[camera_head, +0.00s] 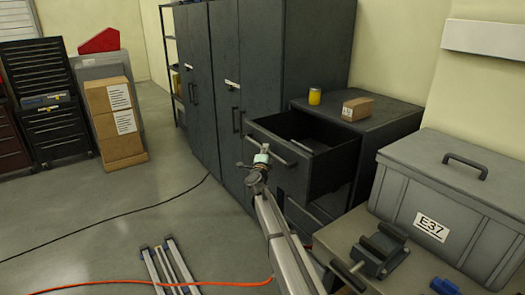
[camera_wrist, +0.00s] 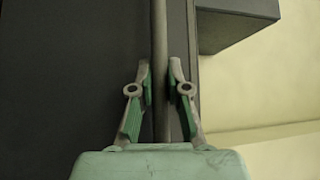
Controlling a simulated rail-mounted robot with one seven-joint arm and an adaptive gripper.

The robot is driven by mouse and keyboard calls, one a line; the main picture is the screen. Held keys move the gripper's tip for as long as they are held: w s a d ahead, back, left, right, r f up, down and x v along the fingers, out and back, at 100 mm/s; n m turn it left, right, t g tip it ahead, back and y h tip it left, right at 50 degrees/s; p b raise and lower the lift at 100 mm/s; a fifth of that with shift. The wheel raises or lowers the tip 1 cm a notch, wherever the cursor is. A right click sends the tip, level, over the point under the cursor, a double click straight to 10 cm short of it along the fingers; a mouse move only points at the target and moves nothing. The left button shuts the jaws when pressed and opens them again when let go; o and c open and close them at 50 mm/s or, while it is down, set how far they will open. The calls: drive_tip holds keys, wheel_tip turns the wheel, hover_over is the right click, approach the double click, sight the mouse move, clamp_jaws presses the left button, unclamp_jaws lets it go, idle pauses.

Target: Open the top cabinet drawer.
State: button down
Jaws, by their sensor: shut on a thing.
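The top cabinet drawer (camera_head: 322,168) is dark grey and stands pulled out of its cabinet (camera_head: 378,130), with its inside showing from above in the head view. Its bar handle (camera_head: 273,143) runs along the drawer front. My gripper (camera_head: 263,155) is at the left part of this handle. In the wrist view my gripper (camera_wrist: 160,88) has its two green-padded fingers on either side of the grey handle bar (camera_wrist: 160,45), shut on it. The fingers hide part of the bar.
A yellow can (camera_head: 314,96) and a small cardboard box (camera_head: 358,109) stand on the cabinet top. A grey case labelled E37 (camera_head: 450,200) and a vise (camera_head: 380,250) are on the bench at right. Tall dark lockers (camera_head: 245,60) stand behind.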

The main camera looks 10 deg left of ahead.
drive_tip(key=c, duration=1.1)
unclamp_jaws()
drive_tip(key=shift+c, duration=0.2)
drive_tip(key=s+f, duration=0.1)
drive_tip(key=s, duration=1.1)
drive_tip(key=shift+a+f, duration=0.25)
drive_tip(key=shift+f, duration=0.1)
drive_tip(key=shift+w, duration=0.1)
